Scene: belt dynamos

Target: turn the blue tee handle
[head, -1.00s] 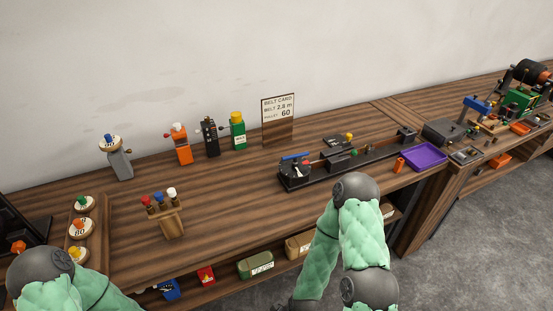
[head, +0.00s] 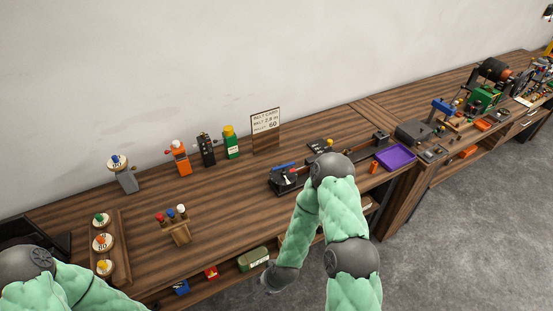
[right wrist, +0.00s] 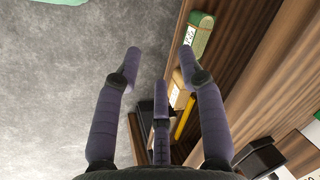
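A blue bar (head: 283,167) lies across the left end of a long black bench fixture (head: 285,184). A blue block-shaped part (head: 442,105) tops a device further right. A blue-topped piece (head: 181,209) stands in a small wooden holder. I cannot tell for certain which is the tee handle; all are small in the head view. My right gripper is open and empty in the right wrist view (right wrist: 160,62), its fingers spread over the floor beside the lower shelf. In the head view its arm hangs before the bench, partly hiding the fixture. My left gripper is outside the frame.
A purple tray (head: 395,158) sits right of the fixture near the front edge. Orange, black and green containers (head: 230,143) and a belt card (head: 265,122) stand at the back.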

